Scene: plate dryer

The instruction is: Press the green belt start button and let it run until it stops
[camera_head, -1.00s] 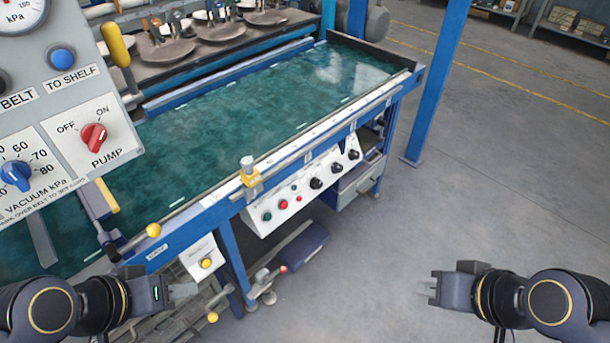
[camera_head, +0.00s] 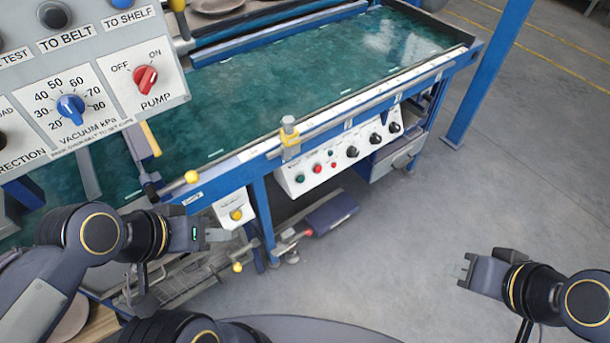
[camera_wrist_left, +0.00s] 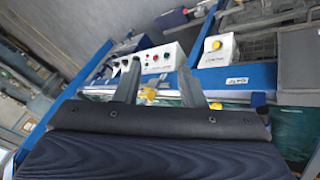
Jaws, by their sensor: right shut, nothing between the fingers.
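The green button (camera_head: 300,179) is at the left end of a white control panel (camera_head: 290,187) on the front of the green conveyor belt (camera_head: 260,95). A red button (camera_head: 317,168) sits beside it. The panel also shows in the left wrist view (camera_wrist_left: 150,68), ahead of the fingers. My left gripper (camera_head: 222,236) is to the left of and lower than the panel in the head view, apart from it. Its two fingers stand apart and empty in the left wrist view (camera_wrist_left: 165,80). My right gripper (camera_head: 467,270) is shut and empty over the floor at the right.
A small white box with a yellow button (camera_head: 236,214) is close to my left gripper. Grey floor is clear at the right.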

